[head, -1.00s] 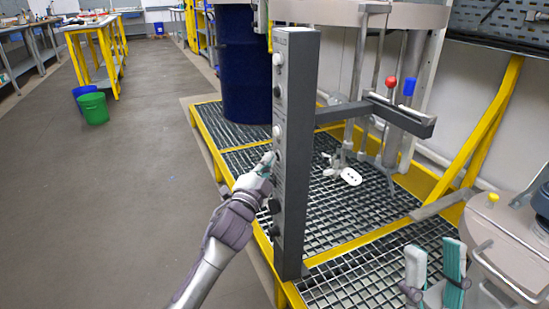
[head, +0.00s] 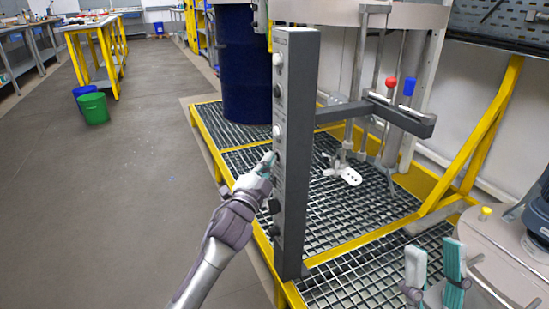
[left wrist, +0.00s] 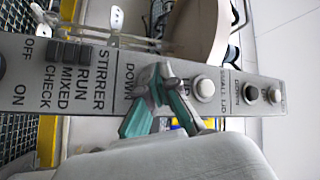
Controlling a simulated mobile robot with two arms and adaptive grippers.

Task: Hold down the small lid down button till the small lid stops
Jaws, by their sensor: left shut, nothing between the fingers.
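My left gripper (head: 269,160) is shut and empty. Its teal fingertips are at the face of the tall grey control panel (head: 297,150). In the left wrist view the fingertips (left wrist: 160,85) cover the spot beside DOWN, below UP and the SMALL LID label (left wrist: 222,98). The small lid down button is hidden behind them; contact or pressing cannot be told. The white small lid up button (left wrist: 203,89) is clear. A pale round lid (head: 495,245) with a yellow knob and dark blue motor shows at the lower right. My right gripper (head: 433,275) is open and empty, in front of it.
The panel also carries an upper black button (left wrist: 250,93) and a lower switch (left wrist: 68,53). A grey bracket (head: 375,115) runs right from it. Yellow-framed grating (head: 340,225) and a blue drum (head: 246,70) lie behind.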

